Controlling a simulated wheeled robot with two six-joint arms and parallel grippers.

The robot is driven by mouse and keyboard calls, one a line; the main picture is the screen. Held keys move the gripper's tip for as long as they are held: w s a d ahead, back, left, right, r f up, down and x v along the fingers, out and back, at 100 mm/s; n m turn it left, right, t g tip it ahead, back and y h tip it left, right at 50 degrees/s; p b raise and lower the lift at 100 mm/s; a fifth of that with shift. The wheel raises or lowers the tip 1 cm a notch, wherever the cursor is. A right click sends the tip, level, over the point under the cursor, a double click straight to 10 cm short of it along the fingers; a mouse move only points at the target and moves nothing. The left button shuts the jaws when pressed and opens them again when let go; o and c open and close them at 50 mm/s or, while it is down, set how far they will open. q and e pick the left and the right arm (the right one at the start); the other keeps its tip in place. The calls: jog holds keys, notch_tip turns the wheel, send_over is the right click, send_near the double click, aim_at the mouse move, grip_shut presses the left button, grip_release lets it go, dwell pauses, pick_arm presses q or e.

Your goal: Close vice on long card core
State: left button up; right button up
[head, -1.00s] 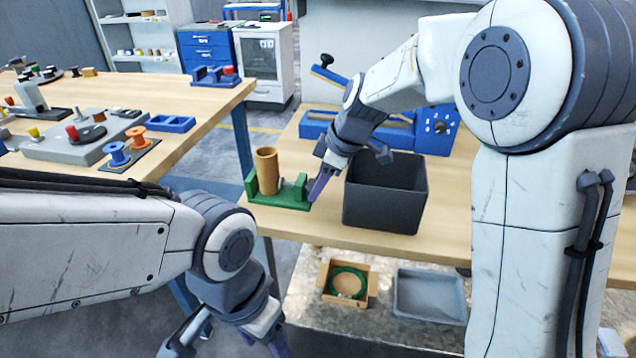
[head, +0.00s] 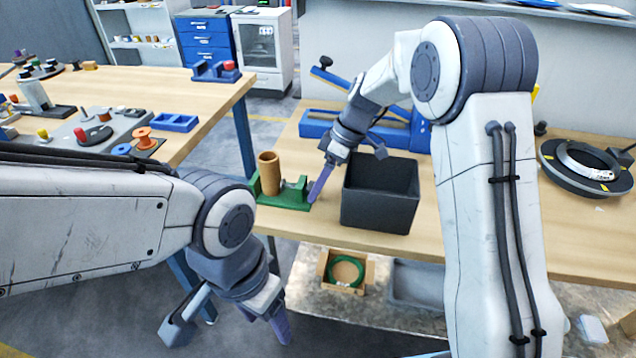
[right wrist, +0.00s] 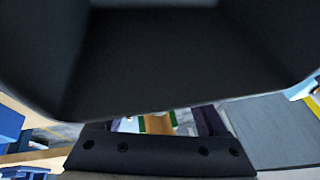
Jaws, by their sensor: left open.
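The green vice (head: 284,201) sits on the wooden table near its front left corner. The long card core (head: 269,172), a brown tube, stands upright in it near the left jaw. A gap shows between the core and the right jaw (head: 298,190). My right gripper (head: 338,168) points down just right of the vice, one purple finger close by that jaw; I cannot tell if they touch. Its other fingertip is hidden by the bin. In the right wrist view the core (right wrist: 158,123) shows between its spread fingers. My left gripper (head: 228,330) is open and empty, low before the table.
A black bin (head: 380,205) stands right beside my right gripper and fills much of the right wrist view. A blue device (head: 400,130) lies behind, and a black ring (head: 585,170) at the right. A cardboard box with a green coil (head: 345,270) is below the table.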

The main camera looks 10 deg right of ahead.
jog(key=shift+a, duration=0.1)
jog(key=v, duration=1)
jog(key=shift+r, duration=0.25)
